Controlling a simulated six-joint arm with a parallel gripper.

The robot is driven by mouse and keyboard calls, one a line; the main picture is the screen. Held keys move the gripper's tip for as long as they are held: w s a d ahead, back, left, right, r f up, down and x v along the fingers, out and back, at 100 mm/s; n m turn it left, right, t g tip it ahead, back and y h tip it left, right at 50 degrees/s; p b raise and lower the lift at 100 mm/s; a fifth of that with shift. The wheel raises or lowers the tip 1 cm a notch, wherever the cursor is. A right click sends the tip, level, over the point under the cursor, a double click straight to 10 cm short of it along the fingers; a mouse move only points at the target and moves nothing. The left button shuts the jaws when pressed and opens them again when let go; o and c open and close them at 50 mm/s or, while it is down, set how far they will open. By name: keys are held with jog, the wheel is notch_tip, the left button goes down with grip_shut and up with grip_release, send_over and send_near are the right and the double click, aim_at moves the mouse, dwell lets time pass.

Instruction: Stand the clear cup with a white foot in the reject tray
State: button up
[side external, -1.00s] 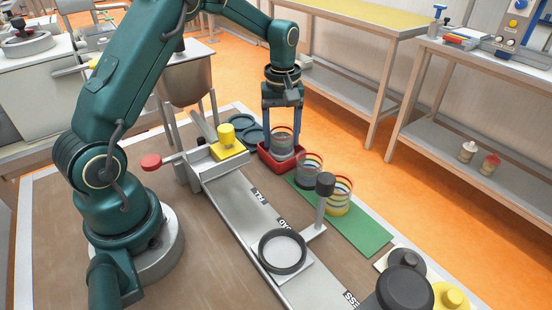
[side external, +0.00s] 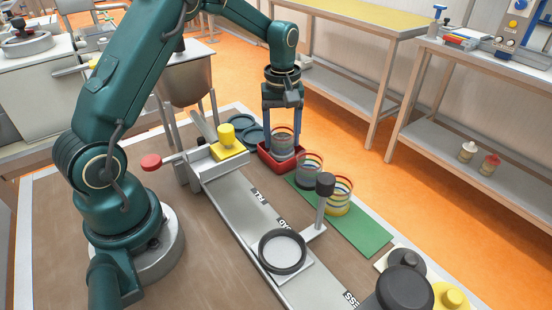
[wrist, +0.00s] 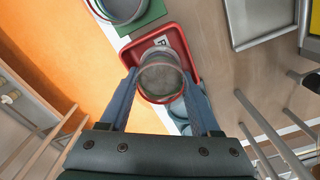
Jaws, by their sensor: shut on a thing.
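The clear cup (side external: 283,146) has coloured bands near its rim and grey contents. It is upright, inside the outline of the red reject tray (side external: 264,156). My gripper (side external: 283,135) is shut on the cup, with a blue finger on each side. In the wrist view the cup (wrist: 161,82) sits between the fingertips, over the red tray (wrist: 183,44). The cup's foot is hidden by the tray wall, so I cannot tell its colour or whether it touches the tray floor.
A cup with grey contents (side external: 309,172) and a cup with yellow contents (side external: 339,203) stand on the green mat (side external: 365,232). Blue-grey rings (side external: 243,122) lie left of the tray. A black-topped post (side external: 325,186) rises by the metal track (side external: 235,198).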

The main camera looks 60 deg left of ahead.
jog(key=shift+s+f, duration=0.2)
jog(key=shift+f, duration=0.8)
jog(key=o, duration=1.4)
jog(key=shift+c, duration=0.7)
jog(key=shift+r, duration=0.45)
jog(key=shift+o, duration=1)
jog(key=shift+r, duration=3.2)
